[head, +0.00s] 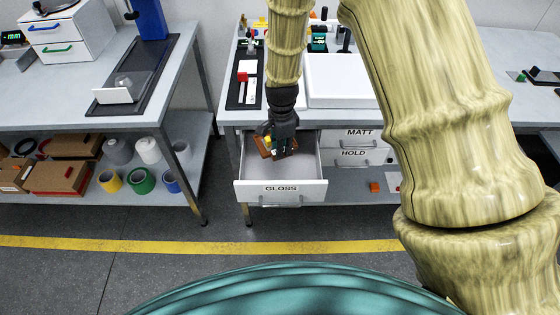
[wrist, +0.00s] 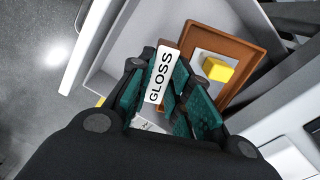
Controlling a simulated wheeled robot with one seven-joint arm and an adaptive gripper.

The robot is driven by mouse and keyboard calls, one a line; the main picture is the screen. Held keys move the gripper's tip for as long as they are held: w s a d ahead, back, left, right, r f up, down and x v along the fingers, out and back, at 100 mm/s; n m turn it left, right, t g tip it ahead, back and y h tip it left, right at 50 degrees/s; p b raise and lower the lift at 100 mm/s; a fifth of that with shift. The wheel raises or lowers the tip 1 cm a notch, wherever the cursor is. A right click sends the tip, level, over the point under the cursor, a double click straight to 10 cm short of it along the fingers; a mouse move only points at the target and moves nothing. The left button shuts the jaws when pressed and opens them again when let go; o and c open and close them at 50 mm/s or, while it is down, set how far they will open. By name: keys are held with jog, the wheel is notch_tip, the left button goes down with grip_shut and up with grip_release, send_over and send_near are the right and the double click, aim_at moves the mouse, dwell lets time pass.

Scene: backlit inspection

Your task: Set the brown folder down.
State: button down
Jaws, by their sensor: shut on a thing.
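The brown folder (head: 262,147) shows as a brown frame (wrist: 246,42) with a pale middle and a yellow block (wrist: 215,69) within its outline. A brown tab with a white GLOSS label (wrist: 160,74) lies between the teal finger pads in the wrist view. My gripper (head: 279,146) is shut on the folder, and it also shows in the wrist view (wrist: 172,92). Gripper and folder are over or inside the open GLOSS drawer (head: 281,190). The folder looks tilted. I cannot tell if it touches the drawer floor. My fingers hide part of it.
The shut MATT (head: 362,136) and HOLD (head: 354,155) drawers are right of the open one. A white box (head: 340,80) and a dark tray (head: 245,88) stand on the bench above. The drawer's right part looks clear. Another bench (head: 60,110) is at left.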

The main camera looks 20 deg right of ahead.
jog(key=m, duration=0.2)
jog(key=w+m, duration=0.1)
jog(key=m, duration=0.1)
jog(key=shift+f, duration=0.45)
jog(key=p, duration=0.3)
send_near(280, 173)
jog(key=shift+s+f, duration=0.1)
jog(key=shift+f, duration=2.45)
jog(key=shift+f, duration=0.2)
jog(key=c, duration=1.3)
grip_release()
jog(key=shift+r, duration=0.1)
jog(key=shift+r+b, duration=1.65)
jog(key=shift+r, duration=4.45)
